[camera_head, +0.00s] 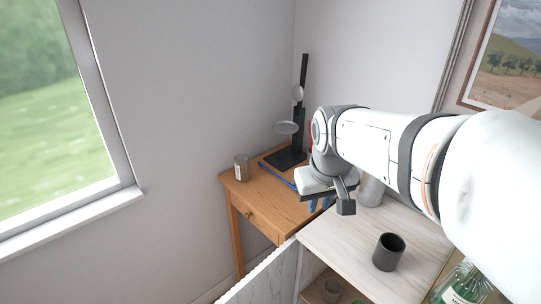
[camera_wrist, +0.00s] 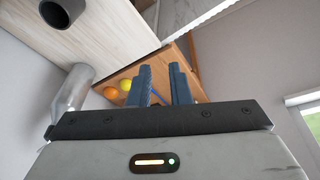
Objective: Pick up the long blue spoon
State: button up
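The long blue spoon (camera_head: 275,175) lies on the wooden side table (camera_head: 237,179) in the head view, and its near end passes behind my arm. My gripper (camera_head: 320,204) hangs over the near right part of this table, with its dark blue fingers pointing down. In the wrist view my gripper (camera_wrist: 159,72) is open, with a clear gap between the two fingers. A thin blue strip (camera_wrist: 158,96), probably part of the spoon, shows in that gap below the fingers. I cannot tell how far below it is. Nothing is held.
A glass jar (camera_head: 241,167) and a black stand (camera_head: 283,160) are on the side table. An orange fruit (camera_wrist: 126,85) and a yellow fruit (camera_wrist: 111,93) lie beside the fingers. A black cup (camera_head: 389,251) and a metal bottle (camera_head: 371,191) stand on the pale cabinet top (camera_head: 340,236).

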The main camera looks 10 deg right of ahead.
jog(key=w+d+f+n+g+p, duration=0.1)
jog(key=w+f, duration=0.2)
jog(key=w, duration=0.7)
jog(key=w+f+n, duration=0.2)
jog(key=w+f, duration=0.2)
jog(key=w, duration=0.7)
jog(key=w+d+f+n+g+p, duration=0.1)
jog(key=w+f, duration=0.2)
jog(key=w, duration=0.7)
jog(key=shift+n+h, duration=0.5)
jog(key=shift+n, duration=0.3)
jog(key=w+f+p, duration=0.1)
jog(key=w+f, duration=0.1)
jog(key=f, duration=0.4)
jog(key=w+d+f+p, duration=0.1)
jog(key=w+f, duration=0.2)
jog(key=f, duration=0.3)
jog(key=w+f+p, duration=0.2)
jog(key=f, duration=0.4)
jog(key=shift+w+d+f, duration=0.1)
jog(key=shift+w+d, duration=0.1)
jog(key=shift+c, duration=0.6)
grip_shut()
